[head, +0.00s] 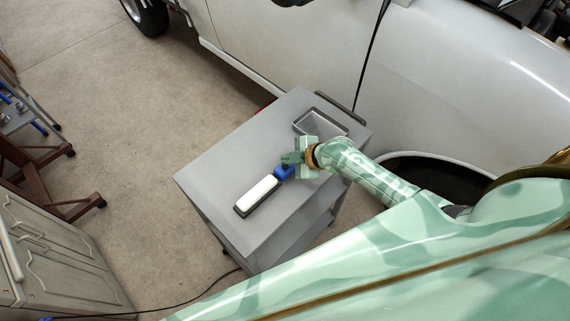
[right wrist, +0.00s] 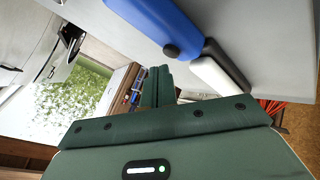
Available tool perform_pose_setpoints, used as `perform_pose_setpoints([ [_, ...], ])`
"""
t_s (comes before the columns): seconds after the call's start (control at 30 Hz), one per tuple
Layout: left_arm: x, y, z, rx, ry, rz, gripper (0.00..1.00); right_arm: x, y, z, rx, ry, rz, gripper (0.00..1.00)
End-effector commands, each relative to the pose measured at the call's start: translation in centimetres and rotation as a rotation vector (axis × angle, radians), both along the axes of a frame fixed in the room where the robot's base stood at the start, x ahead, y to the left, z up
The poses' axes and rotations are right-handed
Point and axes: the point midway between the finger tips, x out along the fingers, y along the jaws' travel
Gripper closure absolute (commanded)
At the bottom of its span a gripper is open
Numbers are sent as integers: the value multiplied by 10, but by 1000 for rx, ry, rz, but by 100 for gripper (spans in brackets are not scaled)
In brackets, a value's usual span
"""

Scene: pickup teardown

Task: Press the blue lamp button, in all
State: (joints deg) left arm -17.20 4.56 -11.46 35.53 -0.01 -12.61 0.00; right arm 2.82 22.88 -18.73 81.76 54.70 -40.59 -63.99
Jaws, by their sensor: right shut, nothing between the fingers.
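The lamp lies on the grey cart top, with a long white part (head: 257,194) in a dark frame and a blue part (head: 284,173) at its upper right end. In the right wrist view the blue part (right wrist: 160,22) is large, with a dark round button-like spot (right wrist: 171,51) near its end; the white part (right wrist: 218,76) lies beside it. My right gripper (head: 288,158) is over the cart, close by the blue part. Its fingers (right wrist: 157,86) are shut and empty. I cannot tell whether they touch the lamp. My left gripper is out of view.
The grey cart (head: 215,180) has a small open metal tray (head: 320,112) at its far end. A white pickup (head: 290,50) stands right behind it. A cabinet (head: 55,255) and a brown stand (head: 50,170) are at the left. The floor between is clear except a cable (head: 190,305).

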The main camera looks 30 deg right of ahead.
Motion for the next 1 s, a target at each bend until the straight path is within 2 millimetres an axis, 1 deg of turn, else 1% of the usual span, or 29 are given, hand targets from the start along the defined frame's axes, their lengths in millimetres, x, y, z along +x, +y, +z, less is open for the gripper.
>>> perform_pose_setpoints([
  [0.27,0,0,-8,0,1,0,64,0,0,-9,-1,0,0,100],
  [0.67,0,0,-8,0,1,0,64,0,0,-9,0,0,0,100],
  [1.0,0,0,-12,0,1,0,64,0,0,-13,-1,0,1,100],
])
